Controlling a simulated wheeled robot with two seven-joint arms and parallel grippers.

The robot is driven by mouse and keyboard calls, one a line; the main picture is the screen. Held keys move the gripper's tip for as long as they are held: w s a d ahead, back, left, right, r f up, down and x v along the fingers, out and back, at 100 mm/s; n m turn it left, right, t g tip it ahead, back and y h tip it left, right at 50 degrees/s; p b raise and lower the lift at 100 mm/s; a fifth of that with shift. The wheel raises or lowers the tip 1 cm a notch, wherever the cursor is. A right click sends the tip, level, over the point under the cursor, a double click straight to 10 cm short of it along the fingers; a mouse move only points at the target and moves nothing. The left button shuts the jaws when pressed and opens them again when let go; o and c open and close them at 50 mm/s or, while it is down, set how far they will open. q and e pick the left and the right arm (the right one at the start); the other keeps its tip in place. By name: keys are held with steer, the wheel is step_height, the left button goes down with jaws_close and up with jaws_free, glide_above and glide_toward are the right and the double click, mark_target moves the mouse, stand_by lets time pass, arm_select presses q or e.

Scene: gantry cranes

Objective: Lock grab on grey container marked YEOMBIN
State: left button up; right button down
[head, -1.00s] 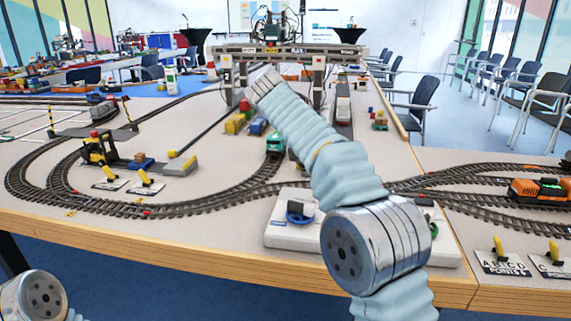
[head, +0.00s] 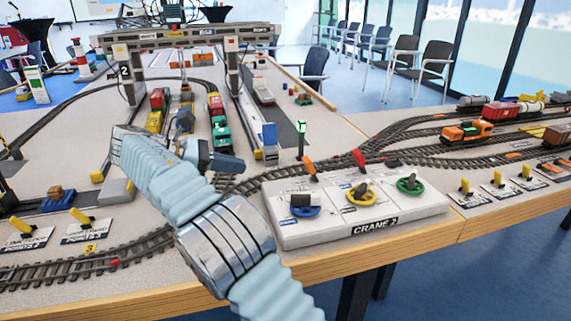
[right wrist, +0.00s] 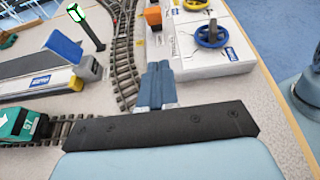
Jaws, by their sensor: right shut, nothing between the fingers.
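My right gripper (head: 238,165) is shut and empty. It is above the track, left of the white CRANE 2 control box (head: 350,230). The box carries a blue wheel (head: 304,206), a yellow wheel (head: 361,196), a green wheel (head: 410,184), an orange lever (head: 310,167) and a red lever (head: 358,158). The gantry crane (head: 190,42) marked 2 stands behind. I cannot make out the YEOMBIN marking on any container. My left gripper is out of view.
A green signal post (head: 302,138) stands behind the box. A green locomotive (head: 221,133) and coloured wagons are beyond my right arm. Points levers (head: 497,182) stand to the right. Tracks cross the table.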

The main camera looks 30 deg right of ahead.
glide_toward(312, 171)
steer(key=f, duration=0.3)
steer(key=shift+w+d+b, duration=0.2)
steer(key=shift+w+b, duration=0.15)
steer(key=shift+b, duration=0.05)
steer(key=d, duration=0.2)
steer(key=d+r, duration=0.1)
steer(key=shift+s+d+r, duration=0.1)
steer(key=shift+s, duration=0.25)
steer(key=shift+s+d+r, duration=0.1)
steer(key=shift+d+r, duration=0.1)
steer(key=shift+d, duration=0.2)
steer(key=shift+d, duration=0.1)
